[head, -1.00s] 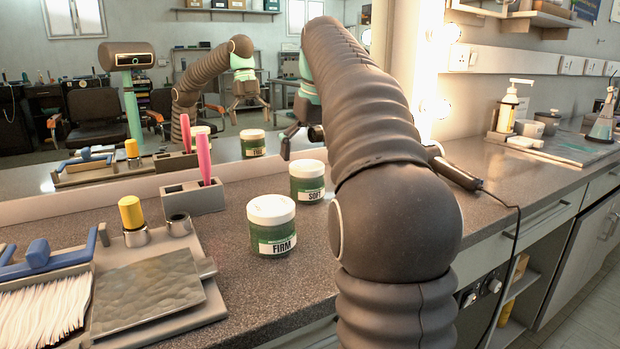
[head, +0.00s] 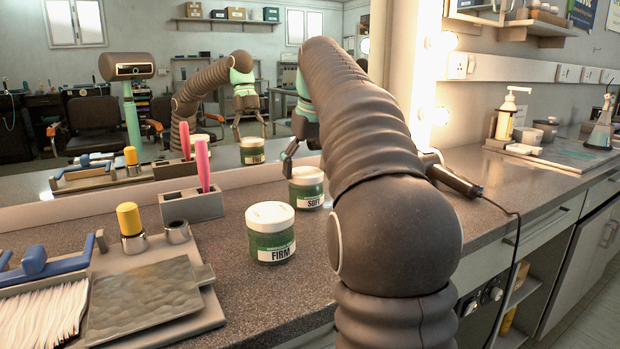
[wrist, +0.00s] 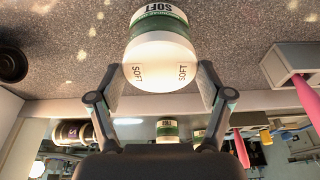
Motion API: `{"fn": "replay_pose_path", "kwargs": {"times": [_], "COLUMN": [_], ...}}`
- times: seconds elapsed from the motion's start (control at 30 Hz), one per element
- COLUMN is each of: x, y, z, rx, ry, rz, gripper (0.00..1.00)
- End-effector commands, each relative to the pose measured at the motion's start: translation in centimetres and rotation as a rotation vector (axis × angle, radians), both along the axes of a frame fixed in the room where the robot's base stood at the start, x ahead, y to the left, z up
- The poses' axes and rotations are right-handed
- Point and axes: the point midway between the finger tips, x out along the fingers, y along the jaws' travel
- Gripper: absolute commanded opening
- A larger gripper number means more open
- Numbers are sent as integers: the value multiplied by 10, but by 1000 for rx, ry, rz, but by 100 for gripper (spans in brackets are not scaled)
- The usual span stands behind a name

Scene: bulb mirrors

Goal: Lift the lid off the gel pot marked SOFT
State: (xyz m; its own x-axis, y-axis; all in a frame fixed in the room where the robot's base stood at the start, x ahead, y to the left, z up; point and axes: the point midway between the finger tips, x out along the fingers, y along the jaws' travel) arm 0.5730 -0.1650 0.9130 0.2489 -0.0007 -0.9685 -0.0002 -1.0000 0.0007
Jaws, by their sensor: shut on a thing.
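The gel pot marked SOFT (head: 308,194) is green with a white lid (head: 306,173) and stands upright on the counter. In the wrist view, the SOFT pot (wrist: 160,22) sits at top centre with its white lid (wrist: 160,54) towards me. My gripper (wrist: 161,80) is shut on that lid, one finger on each side. The lid still sits on the pot. In the head view, one finger of my gripper (head: 289,165) shows at the lid's left; my arm hides the other. The pot marked FIRM (head: 271,240) stands nearer, lid on.
A grey holder (head: 190,206) with a pink handle (head: 203,165) stands to the left. A tray (head: 200,305) with a yellow-topped item (head: 130,219) is front left. The mirror (head: 215,110) behind reflects my arm and pots. A corded tool (head: 455,178) lies right of my arm.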

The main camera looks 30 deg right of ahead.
Motion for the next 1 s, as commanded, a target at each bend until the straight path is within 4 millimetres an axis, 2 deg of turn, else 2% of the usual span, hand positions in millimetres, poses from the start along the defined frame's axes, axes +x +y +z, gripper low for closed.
{"fn": "replay_pose_path", "kwargs": {"times": [0.07,0.1,0.27,1.0], "x": [0,0,0,0], "y": [0,0,0,0], "z": [-1,-1,-1,6], "rx": [1,1,1,1], "ry": [2,2,3,2], "rz": [0,0,0,-1], "gripper": [45,76,37,36]}}
